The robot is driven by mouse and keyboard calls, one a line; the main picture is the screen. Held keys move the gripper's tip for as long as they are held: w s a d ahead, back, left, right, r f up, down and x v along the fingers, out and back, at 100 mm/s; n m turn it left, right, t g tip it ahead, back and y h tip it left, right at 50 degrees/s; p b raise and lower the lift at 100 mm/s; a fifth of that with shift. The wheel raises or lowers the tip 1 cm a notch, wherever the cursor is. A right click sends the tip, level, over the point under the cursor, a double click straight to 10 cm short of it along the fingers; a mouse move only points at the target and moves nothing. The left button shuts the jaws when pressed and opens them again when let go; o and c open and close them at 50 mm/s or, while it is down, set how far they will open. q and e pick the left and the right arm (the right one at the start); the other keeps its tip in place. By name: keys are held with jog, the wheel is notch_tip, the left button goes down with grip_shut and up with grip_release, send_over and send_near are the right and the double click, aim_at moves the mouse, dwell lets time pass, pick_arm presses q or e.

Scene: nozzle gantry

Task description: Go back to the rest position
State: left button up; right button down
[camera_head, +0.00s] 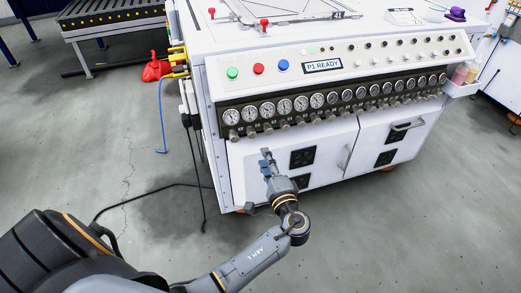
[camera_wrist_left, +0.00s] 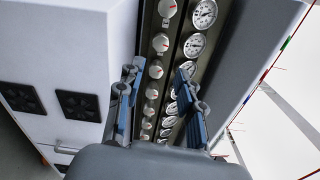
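My left arm reaches in from the lower left in the head view. My left gripper (camera_head: 267,161) is in front of the white cabinet (camera_head: 242,165), below its row of gauges. In the left wrist view the two blue-padded fingers of the left gripper (camera_wrist_left: 158,80) stand apart with nothing between them. Behind them are gauges (camera_wrist_left: 195,46) and knobs with red marks (camera_wrist_left: 156,69). I cannot tell the exact gap between the fingertips and the cabinet. My right gripper is in neither view.
The cabinet's panel has green (camera_head: 232,72), red (camera_head: 258,69) and blue (camera_head: 283,65) buttons and a "P1 READY" display (camera_head: 322,66). A black cable (camera_head: 150,190) lies on the floor at left. Open floor lies right of my arm.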

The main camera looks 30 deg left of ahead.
pick_arm(q)
jog(key=shift+s+d, duration=0.4)
jog(key=shift+d, duration=0.05)
